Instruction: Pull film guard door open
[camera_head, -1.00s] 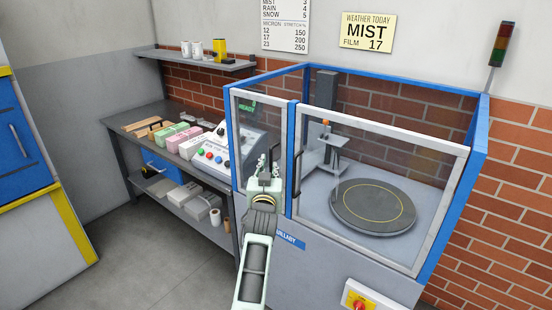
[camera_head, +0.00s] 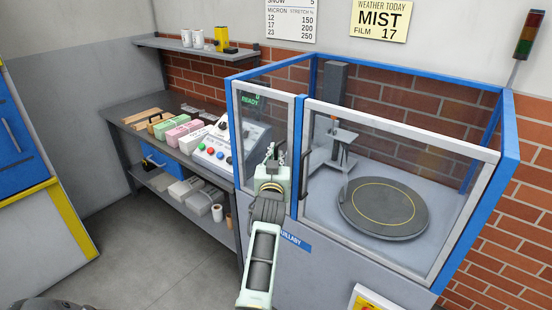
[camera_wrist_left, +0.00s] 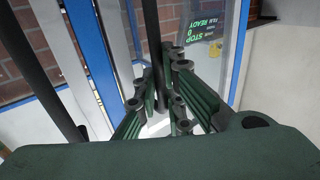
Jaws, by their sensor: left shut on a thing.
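The blue-framed film guard stands at the right in the head view. Its narrow left door (camera_head: 238,135) has a pale frame and a clear pane, and looks closed. A wider panel (camera_head: 400,135) is to the right of the blue post (camera_head: 298,150). My left gripper (camera_head: 271,153) is at the narrow door's right side. In the left wrist view, a dark upright bar handle (camera_wrist_left: 151,45) passes between the fingertips of my left gripper (camera_wrist_left: 158,95), which is shut on it. The gripper hides this handle in the head view. My right gripper is not in view.
A second dark handle (camera_head: 305,170) is just right of the post. Inside the guard is a round turntable (camera_head: 383,206). A bench (camera_head: 120,112) with coloured blocks and a control console (camera_head: 222,150) stands left. The floor (camera_head: 140,265) in front is clear.

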